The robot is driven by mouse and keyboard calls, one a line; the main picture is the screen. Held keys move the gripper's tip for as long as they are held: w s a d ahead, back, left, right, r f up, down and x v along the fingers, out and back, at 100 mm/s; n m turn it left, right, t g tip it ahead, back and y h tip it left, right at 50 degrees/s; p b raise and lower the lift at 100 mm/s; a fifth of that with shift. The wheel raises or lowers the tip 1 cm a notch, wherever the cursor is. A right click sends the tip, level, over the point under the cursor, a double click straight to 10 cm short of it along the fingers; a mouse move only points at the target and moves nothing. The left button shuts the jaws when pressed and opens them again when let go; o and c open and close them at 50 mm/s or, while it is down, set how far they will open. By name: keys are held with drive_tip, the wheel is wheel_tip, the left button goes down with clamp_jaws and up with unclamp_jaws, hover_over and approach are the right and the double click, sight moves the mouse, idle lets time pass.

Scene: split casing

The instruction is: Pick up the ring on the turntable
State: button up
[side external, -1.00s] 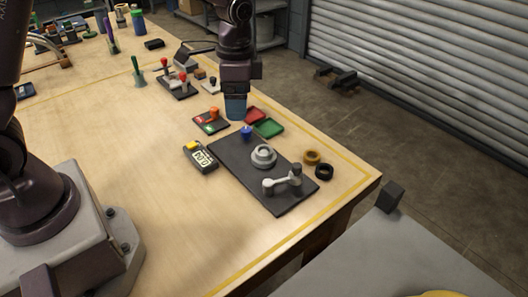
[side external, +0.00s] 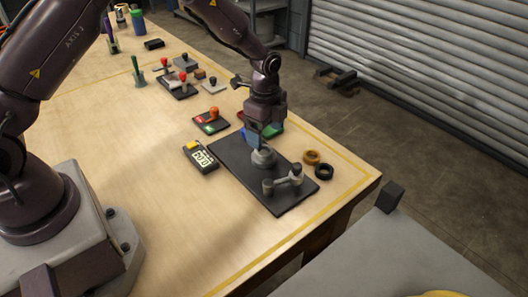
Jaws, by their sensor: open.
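My gripper (side external: 255,143) points down with bluish fingers, just above and slightly left of the turntable's top. It is open, and I see nothing held in it. Whether its fingers touch the ring is not clear.
The dark board (side external: 232,168) also carries a grey crank arm (side external: 283,182). A brown ring (side external: 311,157) and a black ring (side external: 324,171) lie to its right. A meter (side external: 201,157) lies to its left. Red and green trays behind are partly hidden by my gripper.

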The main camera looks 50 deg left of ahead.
sight(264, 152)
wheel_tip(264, 152, down, 6)
drive_tip(key=shift+s+a+r, duration=0.1)
drive_tip(key=shift+a+r, duration=0.05)
idle(0.3)
drive_tip(key=c, duration=1.1)
drive_tip(key=shift+r, duration=0.15)
